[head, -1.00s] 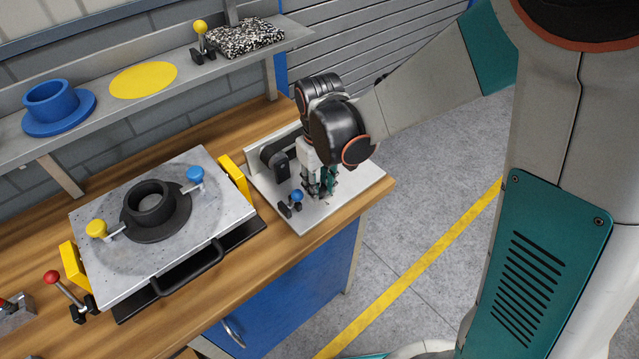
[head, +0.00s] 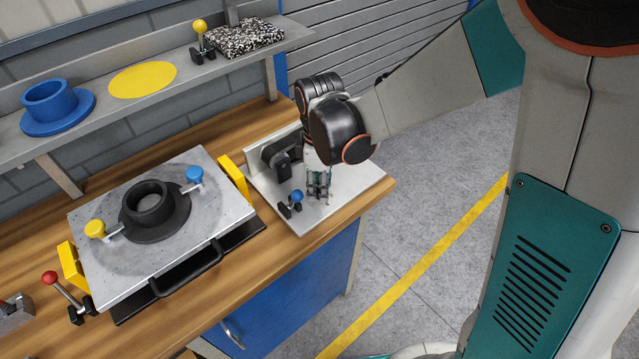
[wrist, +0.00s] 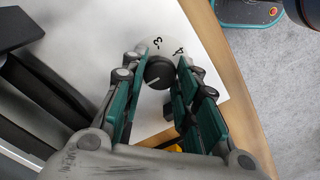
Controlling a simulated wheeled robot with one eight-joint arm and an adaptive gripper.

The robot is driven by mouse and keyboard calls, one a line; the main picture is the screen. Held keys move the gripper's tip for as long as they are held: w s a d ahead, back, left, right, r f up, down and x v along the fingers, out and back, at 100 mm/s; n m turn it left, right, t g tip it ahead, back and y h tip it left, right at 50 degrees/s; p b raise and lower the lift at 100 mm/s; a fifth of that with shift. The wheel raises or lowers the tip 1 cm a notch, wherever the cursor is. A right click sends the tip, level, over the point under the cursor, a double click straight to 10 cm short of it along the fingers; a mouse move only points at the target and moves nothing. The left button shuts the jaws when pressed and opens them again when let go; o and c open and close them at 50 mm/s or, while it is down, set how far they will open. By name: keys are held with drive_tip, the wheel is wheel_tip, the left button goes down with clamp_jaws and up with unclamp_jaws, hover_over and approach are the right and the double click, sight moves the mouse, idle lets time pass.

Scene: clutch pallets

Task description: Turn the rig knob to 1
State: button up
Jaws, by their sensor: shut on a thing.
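The rig knob (wrist: 158,73) is a round black knob with a pale pointer line, on a white dial face in the wrist view. The marks "3" and "4" show beyond it; other marks are hidden. The pointer line aims down and left in that view. My gripper (wrist: 156,76) has its green-backed fingers on either side of the knob, shut on it. In the head view my gripper (head: 319,192) points down over the rig's light metal plate (head: 350,190), and the knob is hidden behind the fingers.
A blue-knobbed lever (head: 295,198) stands on the plate close to my gripper. A black bracket (head: 283,160) is just behind. The grey pallet (head: 225,205) with a black ring lies left on the bench. Open floor is to the right.

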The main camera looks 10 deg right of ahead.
drive_tip(key=shift+n, duration=0.4)
drive_tip(key=o, duration=1.1)
